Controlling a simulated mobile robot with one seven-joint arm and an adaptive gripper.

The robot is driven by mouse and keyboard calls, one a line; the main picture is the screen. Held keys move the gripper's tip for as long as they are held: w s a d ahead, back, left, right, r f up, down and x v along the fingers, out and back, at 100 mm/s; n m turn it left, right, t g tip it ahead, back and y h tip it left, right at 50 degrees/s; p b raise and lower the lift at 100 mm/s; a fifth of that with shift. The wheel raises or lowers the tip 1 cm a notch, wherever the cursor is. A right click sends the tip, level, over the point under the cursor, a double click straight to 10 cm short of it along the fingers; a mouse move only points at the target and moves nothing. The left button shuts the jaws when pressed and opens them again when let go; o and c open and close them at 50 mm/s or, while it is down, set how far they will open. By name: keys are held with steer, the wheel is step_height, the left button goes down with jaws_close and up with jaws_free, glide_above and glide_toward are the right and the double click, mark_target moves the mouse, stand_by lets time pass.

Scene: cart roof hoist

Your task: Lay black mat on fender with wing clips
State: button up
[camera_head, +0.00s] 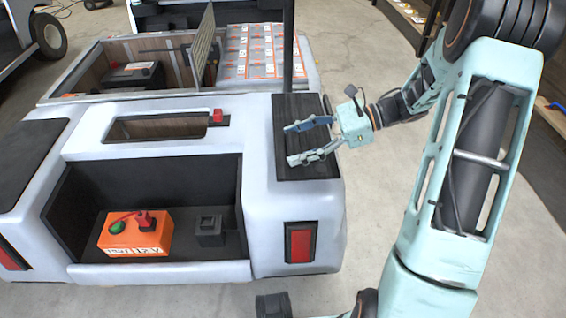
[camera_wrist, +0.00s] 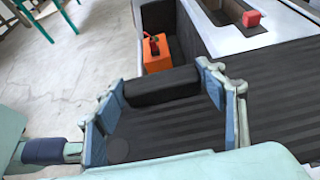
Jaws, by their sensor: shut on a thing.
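The black ribbed mat (camera_head: 296,112) lies over the right rear fender of the white cart (camera_head: 262,170), beneath my gripper (camera_head: 310,142). In the wrist view the ribbed mat (camera_wrist: 285,90) extends to the right and between the fingers. My gripper (camera_wrist: 160,78) is shut on the mat with its fingers well apart, on two sides of a black portion with a raised block-like end. I cannot tell whether the mat lies fully flat. I cannot make out the wing clips; the fingers hide part of the mat.
An orange box (camera_head: 136,235) and a small black block (camera_head: 210,230) sit in the open rear compartment. A black post (camera_head: 288,50) rises beyond the mat. A red piece (camera_head: 217,115) is beside the deck slot. The left fender has a dark pad (camera_head: 28,155). Floor is clear behind.

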steer(key=a+f, duration=0.1)
steer(key=w+a+f, duration=0.1)
steer(key=shift+f+b, duration=0.3)
steer(key=shift+f, duration=0.1)
steer(key=shift+w+a+f+b, duration=0.1)
steer(key=shift+a+f+b, duration=0.15)
steer(key=shift+f, duration=0.5)
steer(key=shift+w+a+f+b, duration=0.15)
steer(key=shift+f+b, duration=0.05)
steer(key=shift+f, duration=0.55)
steer(key=shift+w+a+f+b, duration=0.1)
steer(key=shift+a+f+b, duration=0.15)
steer(key=shift+f, duration=0.5)
steer(key=c, duration=0.3)
steer(key=shift+f, duration=0.1)
steer(key=o, duration=1.9)
steer(key=shift+d, duration=0.1)
steer(key=shift+r, duration=0.2)
steer(key=p+v, duration=0.3)
steer(key=v, duration=0.9)
steer(key=shift+f, duration=0.15)
